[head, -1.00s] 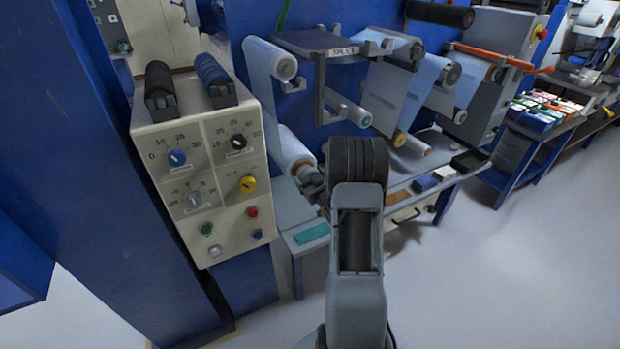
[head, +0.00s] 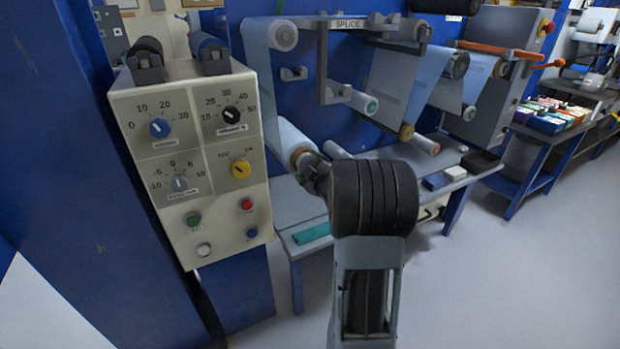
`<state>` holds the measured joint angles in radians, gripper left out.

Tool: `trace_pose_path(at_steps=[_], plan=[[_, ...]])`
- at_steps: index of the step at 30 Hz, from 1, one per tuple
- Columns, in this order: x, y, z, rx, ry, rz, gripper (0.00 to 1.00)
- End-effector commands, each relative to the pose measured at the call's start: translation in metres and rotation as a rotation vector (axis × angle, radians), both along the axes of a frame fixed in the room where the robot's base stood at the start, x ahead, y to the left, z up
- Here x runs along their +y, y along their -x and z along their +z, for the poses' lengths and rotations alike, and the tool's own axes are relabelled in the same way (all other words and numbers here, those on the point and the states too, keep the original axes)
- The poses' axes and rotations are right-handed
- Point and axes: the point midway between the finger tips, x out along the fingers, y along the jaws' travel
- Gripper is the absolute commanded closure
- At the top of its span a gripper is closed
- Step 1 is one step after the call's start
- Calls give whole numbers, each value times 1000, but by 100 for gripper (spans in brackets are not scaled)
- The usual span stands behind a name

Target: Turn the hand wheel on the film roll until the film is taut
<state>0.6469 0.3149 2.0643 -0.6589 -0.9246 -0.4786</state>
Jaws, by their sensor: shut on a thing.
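The film roll (head: 291,137) is the pale blue roll at the lower left of the blue machine, with a brown-orange core showing at its near end. A pale film web (head: 259,80) runs down to it from the upper roller (head: 284,36). My gripper (head: 312,172) is at the near end of this roll, shut on the hand wheel there. The gripper and wrist hide most of the wheel. My dark, ribbed arm joint stands in front, to the right. I cannot tell how tight the film is.
A beige control box (head: 190,150) with dials and buttons stands close on the left. Below the rolls is a bench (head: 285,212) with a teal strip (head: 311,233) and small boxes. The floor at right is clear.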

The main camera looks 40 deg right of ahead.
Motion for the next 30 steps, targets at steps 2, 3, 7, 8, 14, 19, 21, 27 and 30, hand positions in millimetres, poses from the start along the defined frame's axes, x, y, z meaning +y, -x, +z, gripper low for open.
trace_pose_path(at_steps=[2,3,7,8,14,19,21,27,30], plan=[[1,0,-4,3,38,1,41],[1,0,-4,6,55,0,41],[1,0,-3,12,95,1,41],[1,0,-3,14,103,1,41],[1,0,-1,19,130,1,41],[1,0,-1,19,134,1,41],[1,0,-1,20,134,1,41],[1,0,-1,19,133,1,13],[1,0,-1,19,133,1,4]])
